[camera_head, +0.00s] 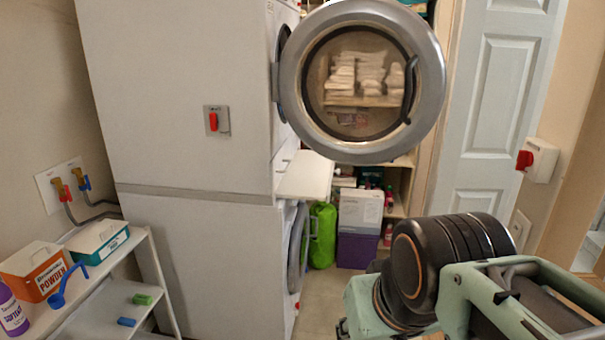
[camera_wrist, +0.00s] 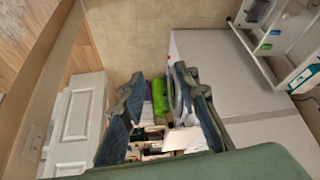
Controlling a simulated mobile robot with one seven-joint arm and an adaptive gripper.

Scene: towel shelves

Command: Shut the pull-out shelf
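The pull-out shelf (camera_head: 306,176) is a flat white board. It sticks out to the right from between the two stacked white machines, below the open round door. In the wrist view, which looks upside down, a pale flat piece (camera_wrist: 182,138) between my fingers may be this shelf; I cannot be sure. My gripper (camera_wrist: 159,76) is open, with its two dark fingers wide apart and nothing held between them. It appears apart from the shelf. In the head view only my arm shows at the lower right, and the fingers are hidden.
The open round glass door (camera_head: 362,80) hangs above the shelf. A green bag (camera_head: 323,235) and a grey-and-purple box (camera_head: 359,228) stand on the floor beyond. A white rack (camera_head: 105,285) with cleaning goods is at left. A panelled door (camera_head: 490,120) is at right.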

